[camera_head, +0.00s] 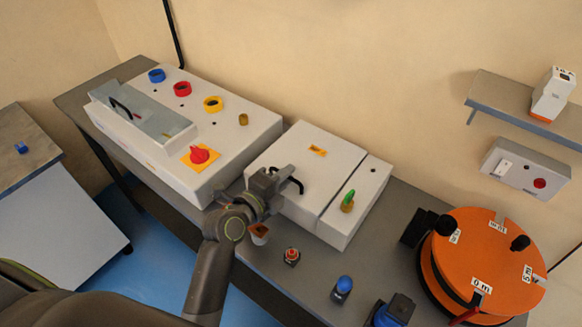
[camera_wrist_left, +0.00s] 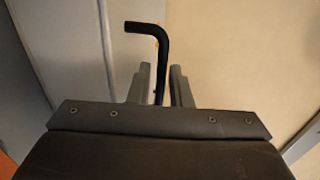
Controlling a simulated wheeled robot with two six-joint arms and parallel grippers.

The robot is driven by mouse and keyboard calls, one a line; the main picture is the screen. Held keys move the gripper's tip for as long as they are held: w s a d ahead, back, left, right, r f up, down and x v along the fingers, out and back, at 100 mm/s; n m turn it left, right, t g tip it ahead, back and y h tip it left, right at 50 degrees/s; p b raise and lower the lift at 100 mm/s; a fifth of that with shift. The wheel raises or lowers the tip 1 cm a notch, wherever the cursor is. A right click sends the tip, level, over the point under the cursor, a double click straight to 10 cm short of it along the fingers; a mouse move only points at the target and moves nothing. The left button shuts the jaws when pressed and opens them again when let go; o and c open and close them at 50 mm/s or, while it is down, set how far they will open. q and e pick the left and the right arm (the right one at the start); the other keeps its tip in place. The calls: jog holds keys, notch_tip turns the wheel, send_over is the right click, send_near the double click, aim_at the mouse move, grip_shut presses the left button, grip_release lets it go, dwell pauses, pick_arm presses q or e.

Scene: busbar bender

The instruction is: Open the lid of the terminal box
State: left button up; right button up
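A light grey box sits mid-bench, its flat lid (camera_head: 325,172) shut level with the top. The lid carries an orange label and a black bent handle (camera_head: 298,186) near its front left. A separate narrow section with a green knob (camera_head: 347,200) lies right of the lid. My left gripper (camera_head: 282,181) is at the handle. In the left wrist view the black handle (camera_wrist_left: 160,55) runs down between the two fingers (camera_wrist_left: 160,86), with a small gap visible on each side. The fingers look open around it. My right gripper is not in view.
A long grey panel with coloured rings, a red switch (camera_head: 199,155) and its own handled cover (camera_head: 145,112) stands to the left. A red button (camera_head: 291,256), a blue button (camera_head: 343,288) and an orange reel (camera_head: 480,260) stand to the right. A wall shelf (camera_head: 520,109) is above.

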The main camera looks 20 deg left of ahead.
pick_arm(q)
jog(key=shift+x, duration=1.3)
grip_shut()
